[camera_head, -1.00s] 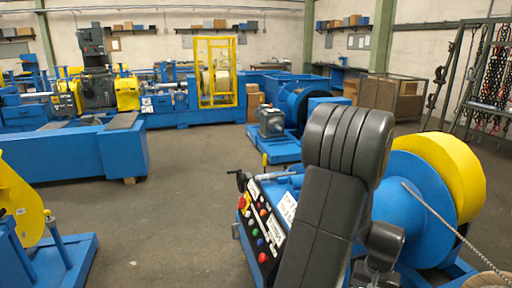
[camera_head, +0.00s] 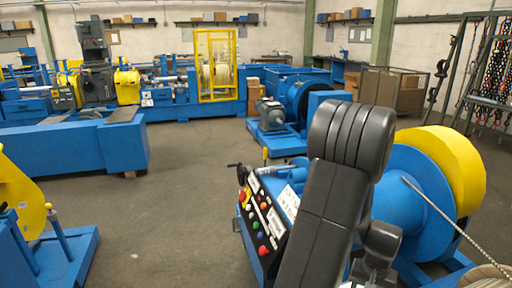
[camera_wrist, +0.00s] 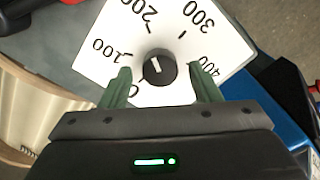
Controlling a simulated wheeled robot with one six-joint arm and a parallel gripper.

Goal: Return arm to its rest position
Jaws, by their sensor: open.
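In the wrist view, my gripper (camera_wrist: 160,78) is open, with its two green-grey fingers on either side of a round black knob (camera_wrist: 158,68). The fingers look apart from the knob; their height above it is hard to tell. The knob has a white pointer line and sits on a white dial plate (camera_wrist: 225,45) marked from 0 to 400. In the head view, my dark arm rises in front of the winch and bends down; my gripper is hidden there.
A control panel (camera_head: 262,222) with coloured buttons stands left of my arm. A blue drum with a yellow flange (camera_head: 455,170) and a rope are close on the right. A yellow-and-blue machine (camera_head: 18,200) is at left. Open floor (camera_head: 180,190) lies between.

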